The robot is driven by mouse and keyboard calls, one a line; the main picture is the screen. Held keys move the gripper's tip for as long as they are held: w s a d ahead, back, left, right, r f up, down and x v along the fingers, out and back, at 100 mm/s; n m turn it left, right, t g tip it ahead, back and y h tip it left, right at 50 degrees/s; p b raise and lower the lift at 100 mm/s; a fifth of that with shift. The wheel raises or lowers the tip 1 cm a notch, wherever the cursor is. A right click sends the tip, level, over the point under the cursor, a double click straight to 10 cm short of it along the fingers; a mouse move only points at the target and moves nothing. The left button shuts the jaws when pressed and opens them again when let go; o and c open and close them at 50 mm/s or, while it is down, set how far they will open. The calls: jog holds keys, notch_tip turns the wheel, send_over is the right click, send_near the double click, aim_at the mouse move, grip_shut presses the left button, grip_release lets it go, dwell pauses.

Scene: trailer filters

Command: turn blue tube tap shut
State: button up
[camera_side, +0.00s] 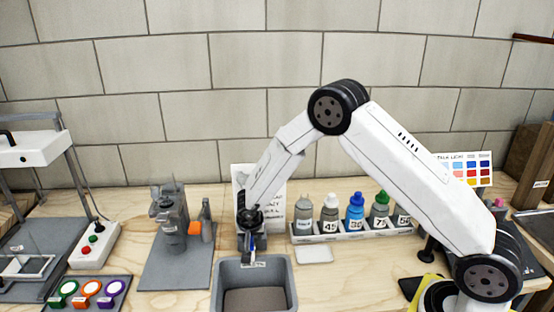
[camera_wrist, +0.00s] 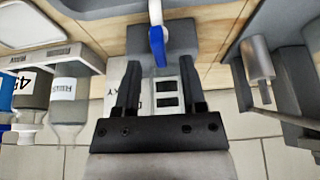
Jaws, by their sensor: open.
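The blue tap handle (camera_wrist: 157,46) shows at the top centre of the wrist view, on a white tube (camera_wrist: 154,10). It lies between and just beyond the tips of my gripper (camera_wrist: 159,66), whose two dark fingers are apart with nothing held. In the side view, my gripper (camera_side: 249,236) points down behind the grey basin (camera_side: 286,281). A small blue part (camera_side: 252,244) shows at its tips there. Whether a finger touches the handle I cannot tell.
Labelled bottles stand in a white rack (camera_side: 350,233) to the right of my gripper. A grey stand (camera_side: 170,225) with a metal cylinder is to the left. A printed sheet (camera_side: 277,205) stands behind my gripper. A control box (camera_side: 95,247) with buttons is further left.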

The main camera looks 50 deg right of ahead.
jog(key=shift+x, duration=0.95)
grip_shut()
